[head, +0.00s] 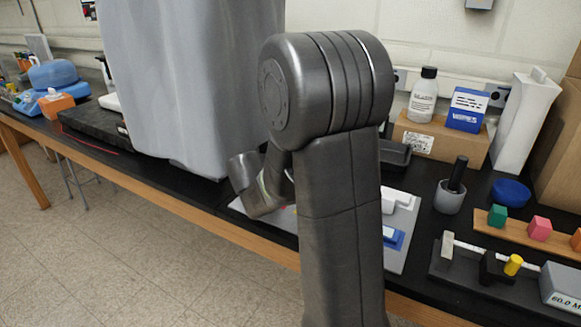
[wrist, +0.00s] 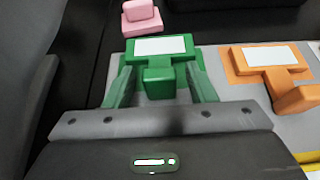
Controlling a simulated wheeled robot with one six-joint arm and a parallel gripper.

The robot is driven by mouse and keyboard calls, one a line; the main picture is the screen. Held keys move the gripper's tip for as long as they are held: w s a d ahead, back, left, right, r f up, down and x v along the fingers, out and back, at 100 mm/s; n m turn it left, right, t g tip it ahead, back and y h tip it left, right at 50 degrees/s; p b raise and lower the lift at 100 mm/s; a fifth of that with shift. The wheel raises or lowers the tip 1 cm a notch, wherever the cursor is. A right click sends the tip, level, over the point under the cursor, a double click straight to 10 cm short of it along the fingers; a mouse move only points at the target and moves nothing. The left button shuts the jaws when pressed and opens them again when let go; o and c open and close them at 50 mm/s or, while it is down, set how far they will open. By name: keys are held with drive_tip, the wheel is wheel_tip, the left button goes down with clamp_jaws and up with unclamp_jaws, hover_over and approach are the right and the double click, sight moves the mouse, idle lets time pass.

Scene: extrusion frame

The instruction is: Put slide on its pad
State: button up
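In the wrist view, a green T-shaped piece (wrist: 160,80) with a white rectangle (wrist: 160,46) on top lies on a grey board (wrist: 225,112). An orange piece (wrist: 268,68) of like shape, also with a white top, lies to its right. No label tells which thing is the slide or its pad. My gripper (wrist: 161,78) has its two green-looking fingers on either side of the green piece's near block. A gap shows beside each finger, so it looks open and not clamped. In the head view, my arm hides the fingertips and most of the board.
A pink block (wrist: 142,13) stands beyond the board. In the head view, white and blue items lie on the board's right part. A grey mortar (head: 448,197), a blue bowl (head: 510,191), a wooden strip with coloured cubes (head: 497,216) and a cardboard box (head: 440,142) stand to the right.

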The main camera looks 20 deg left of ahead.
drive_tip(key=shift+s+a+r+p, duration=0.1)
drive_tip(key=shift+s+r+p, duration=0.1)
drive_tip(key=shift+r+p, duration=0.15)
drive_tip(key=p+v, duration=0.1)
drive_tip(key=v, duration=1)
drive_tip(key=shift+s+r, duration=0.1)
drive_tip(key=shift+s, duration=0.15)
